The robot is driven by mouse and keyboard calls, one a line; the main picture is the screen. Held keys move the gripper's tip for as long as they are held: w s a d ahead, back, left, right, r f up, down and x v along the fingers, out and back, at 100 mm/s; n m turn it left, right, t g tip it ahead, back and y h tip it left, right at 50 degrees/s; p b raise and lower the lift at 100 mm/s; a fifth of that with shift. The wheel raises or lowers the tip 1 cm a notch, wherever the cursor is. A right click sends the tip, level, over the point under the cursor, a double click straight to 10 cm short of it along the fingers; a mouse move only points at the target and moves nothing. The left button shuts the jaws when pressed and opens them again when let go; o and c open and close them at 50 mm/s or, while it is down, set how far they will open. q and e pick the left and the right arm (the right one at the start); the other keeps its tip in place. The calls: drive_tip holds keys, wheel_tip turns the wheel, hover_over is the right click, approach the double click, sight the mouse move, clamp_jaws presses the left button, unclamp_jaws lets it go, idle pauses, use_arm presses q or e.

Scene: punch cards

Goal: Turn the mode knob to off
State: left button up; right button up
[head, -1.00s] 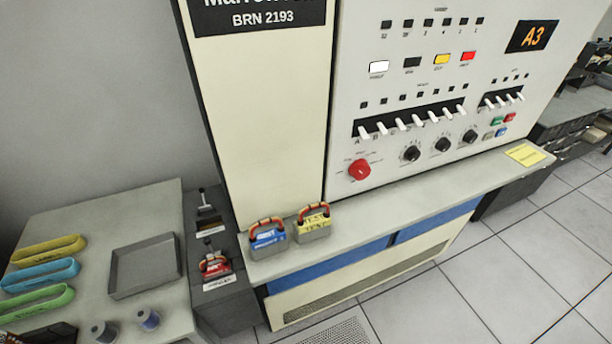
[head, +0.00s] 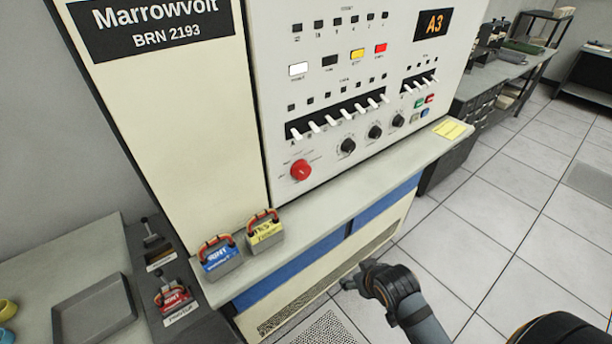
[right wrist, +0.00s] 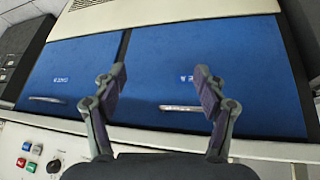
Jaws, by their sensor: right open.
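The large red knob (head: 301,170) sits at the lower left of the cream control panel (head: 285,130), with small red markings around it too small to read. Three black knobs (head: 348,146), (head: 375,132), (head: 398,120) stand in a row to its right. My right gripper (head: 352,283) is low in front of the console, below the shelf and well apart from the knobs. In the right wrist view my right gripper (right wrist: 160,82) is open and empty, before blue panels (right wrist: 75,70). Which knob bears the mode label is not readable. My left gripper is not in view.
A narrow shelf (head: 340,185) juts out below the panel. Blue and yellow padlock-shaped blocks (head: 220,260), (head: 266,234) stand on its left end. White toggle switches (head: 330,121) line up above the knobs. A yellow note (head: 453,129) lies on the right. The floor in front is clear.

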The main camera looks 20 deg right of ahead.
drive_tip(key=w+a+r+n+t+y, duration=0.1)
drive_tip(key=w+a+r+t+y, duration=0.15)
drive_tip(key=w+r+t, duration=0.6)
drive_tip(key=n+t+y, duration=0.2)
drive_tip(key=y, duration=0.2)
approach(305, 175)
drive_tip(key=b+x, duration=0.4)
drive_tip(key=b, duration=0.3)
drive_tip(key=shift+w+f, duration=0.2)
drive_tip(key=x, duration=0.3)
drive_tip(key=shift+w+a+r+p, duration=0.25)
drive_tip(key=shift+w+r+p, duration=0.1)
drive_tip(key=shift+r, duration=0.05)
drive_tip(key=shift+w+a+f, duration=0.1)
drive_tip(key=shift+w+a, duration=0.1)
drive_tip(key=shift+w, duration=0.45)
drive_tip(key=c, duration=1.1)
drive_tip(key=shift+c, duration=0.2)
